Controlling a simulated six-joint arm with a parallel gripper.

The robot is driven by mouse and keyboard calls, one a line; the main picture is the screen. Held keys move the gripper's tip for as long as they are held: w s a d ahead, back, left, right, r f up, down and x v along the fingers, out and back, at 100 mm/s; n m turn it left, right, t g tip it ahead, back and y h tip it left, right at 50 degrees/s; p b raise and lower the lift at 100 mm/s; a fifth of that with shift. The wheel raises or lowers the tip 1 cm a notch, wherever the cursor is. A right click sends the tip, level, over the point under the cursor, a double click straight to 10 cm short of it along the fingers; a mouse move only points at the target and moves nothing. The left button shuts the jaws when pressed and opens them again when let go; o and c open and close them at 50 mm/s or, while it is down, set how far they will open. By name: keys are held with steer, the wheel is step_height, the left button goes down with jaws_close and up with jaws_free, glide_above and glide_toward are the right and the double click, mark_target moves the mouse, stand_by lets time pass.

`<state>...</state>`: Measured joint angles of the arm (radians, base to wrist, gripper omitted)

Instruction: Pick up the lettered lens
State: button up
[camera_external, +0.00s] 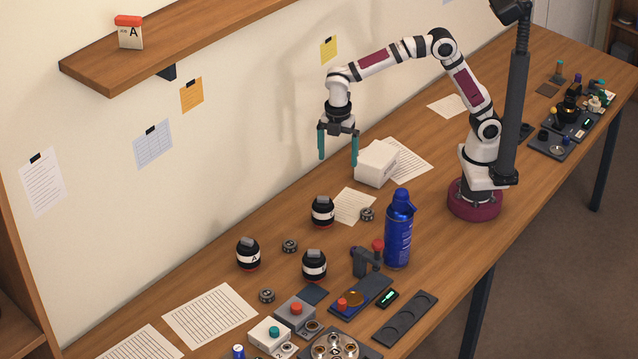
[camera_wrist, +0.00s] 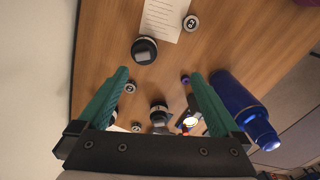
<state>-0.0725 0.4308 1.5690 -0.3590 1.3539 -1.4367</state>
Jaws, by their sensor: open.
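The lens marked with an A (camera_external: 248,256) stands upright on the table near the wall, black with a pale band and a red ring at its base. Two similar lenses stand to its right, one farther back (camera_external: 322,213) and one nearer (camera_external: 315,267); I see no letter on either. My gripper (camera_external: 338,160) is open and empty, pointing down high above the table, to the right of and well above the lenses. In the wrist view, two lenses (camera_wrist: 145,51) (camera_wrist: 158,113) show beyond the fingers (camera_wrist: 158,74); the lettered one cannot be made out there.
A white box (camera_external: 376,165) sits below and right of my gripper. Small round caps (camera_external: 289,246), button boxes (camera_external: 295,312) and trays (camera_external: 405,320) lie in front. A shelf (camera_external: 180,45) juts from the wall.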

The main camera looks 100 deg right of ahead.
mark_target(323, 202)
steer(key=w+f+n, duration=0.1)
steer(key=f, duration=0.5)
steer(key=w+f+n, duration=0.1)
steer(key=f, duration=0.5)
steer(key=w+f+n, duration=0.1)
steer(key=w+f, duration=0.1)
steer(key=f, duration=0.4)
steer(key=shift+a+f, duration=0.2)
steer(key=shift+f, duration=0.05)
steer(key=shift+r, duration=0.1)
jaws_close()
